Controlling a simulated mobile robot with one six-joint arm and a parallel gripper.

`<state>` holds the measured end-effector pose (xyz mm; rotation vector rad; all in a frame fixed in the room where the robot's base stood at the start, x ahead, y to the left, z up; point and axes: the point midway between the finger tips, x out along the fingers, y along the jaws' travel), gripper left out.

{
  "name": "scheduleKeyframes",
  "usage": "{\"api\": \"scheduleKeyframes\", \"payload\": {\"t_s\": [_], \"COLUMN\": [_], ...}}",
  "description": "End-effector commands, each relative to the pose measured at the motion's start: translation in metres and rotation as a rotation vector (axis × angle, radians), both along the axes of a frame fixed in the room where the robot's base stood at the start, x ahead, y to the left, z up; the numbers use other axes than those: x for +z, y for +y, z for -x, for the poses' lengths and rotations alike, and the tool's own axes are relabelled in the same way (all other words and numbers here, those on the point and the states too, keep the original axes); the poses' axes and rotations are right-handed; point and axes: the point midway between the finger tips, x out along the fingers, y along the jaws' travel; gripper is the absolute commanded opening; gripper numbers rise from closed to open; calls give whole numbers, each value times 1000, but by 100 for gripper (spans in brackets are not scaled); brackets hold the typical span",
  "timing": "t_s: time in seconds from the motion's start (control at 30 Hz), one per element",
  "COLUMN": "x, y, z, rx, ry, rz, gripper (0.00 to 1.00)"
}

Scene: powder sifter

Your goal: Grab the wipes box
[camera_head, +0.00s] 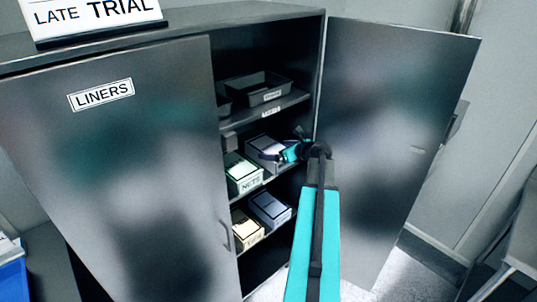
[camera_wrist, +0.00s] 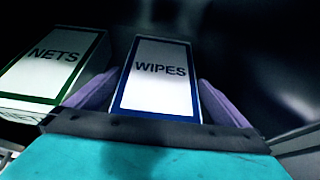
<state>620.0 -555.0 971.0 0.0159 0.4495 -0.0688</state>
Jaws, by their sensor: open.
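The wipes box (camera_wrist: 160,75), white-topped with a blue border and the word WIPES, fills the middle of the wrist view. In the head view, the wipes box (camera_head: 256,142) stands on the middle cabinet shelf, partly hidden by my gripper (camera_head: 276,154). My gripper (camera_wrist: 158,98) is open, with a purplish finger on each side of the box, close to its sides. I cannot tell whether the fingers touch it. The box's near end is hidden behind my wrist.
The green-bordered NETS box (camera_wrist: 52,67) stands close on the left. Two boxes (camera_head: 269,208) sit on the shelf below, and dark trays (camera_head: 258,86) above. The LINERS door (camera_head: 120,170) covers the cabinet's left; the right door (camera_head: 390,140) stands open beside my arm.

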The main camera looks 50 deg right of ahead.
Motion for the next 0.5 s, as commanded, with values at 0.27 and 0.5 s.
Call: {"api": "scheduleKeyframes", "payload": {"t_s": [0.27, 0.5], "x": [-10, -21], "y": [-2, -3], "z": [-24, -41], "rx": [1, 0], "ry": [1, 1], "rz": [-2, -1], "gripper": [100, 100]}}
